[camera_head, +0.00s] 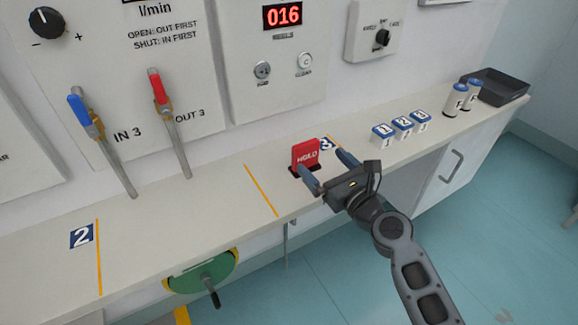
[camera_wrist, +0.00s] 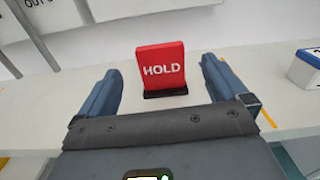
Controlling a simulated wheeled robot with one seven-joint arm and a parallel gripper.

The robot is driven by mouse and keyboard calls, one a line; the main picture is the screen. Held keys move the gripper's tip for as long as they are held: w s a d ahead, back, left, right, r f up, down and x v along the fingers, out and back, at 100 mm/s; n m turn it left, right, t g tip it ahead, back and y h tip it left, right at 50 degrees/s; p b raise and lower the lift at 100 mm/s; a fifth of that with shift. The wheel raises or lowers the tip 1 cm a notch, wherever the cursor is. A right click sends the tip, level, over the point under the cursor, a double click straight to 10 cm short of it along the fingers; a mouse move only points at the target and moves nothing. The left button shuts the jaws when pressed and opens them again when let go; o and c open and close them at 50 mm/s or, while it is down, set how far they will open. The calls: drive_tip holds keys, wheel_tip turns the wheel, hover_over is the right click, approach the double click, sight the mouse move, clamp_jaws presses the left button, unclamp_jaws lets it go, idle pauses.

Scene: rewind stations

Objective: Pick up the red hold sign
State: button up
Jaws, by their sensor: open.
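The red hold sign (camera_head: 305,153) stands upright on a dark base on the white counter, near the blue number 3 marker. It also shows in the wrist view (camera_wrist: 162,66), facing the camera with the word HOLD readable. My gripper (camera_head: 327,170) is open, with its two blue-grey fingers apart. In the wrist view the gripper (camera_wrist: 158,88) has one finger on each side of the sign's lower part, with the sign a little beyond the fingertips. Nothing is held between the fingers.
Several small blue-topped number blocks (camera_head: 402,125) stand to the right on the counter (camera_head: 215,205). Blue (camera_head: 85,115) and red (camera_head: 157,90) valve handles rise at the left. A green wheel (camera_head: 203,275) sits below the edge.

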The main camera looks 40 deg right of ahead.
sight(308, 146)
drive_tip(key=shift+w+d+r+m, duration=0.1)
drive_tip(key=shift+w+m, duration=0.05)
drive_tip(key=shift+w, duration=0.25)
drive_tip(key=shift+w+d+r+m, duration=0.1)
drive_tip(key=shift+w+m, duration=0.05)
drive_tip(key=shift+w, duration=0.2)
drive_tip(key=p+x, duration=0.1)
drive_tip(key=x, duration=0.5)
drive_tip(key=shift+w, duration=0.35)
drive_tip(key=c, duration=1)
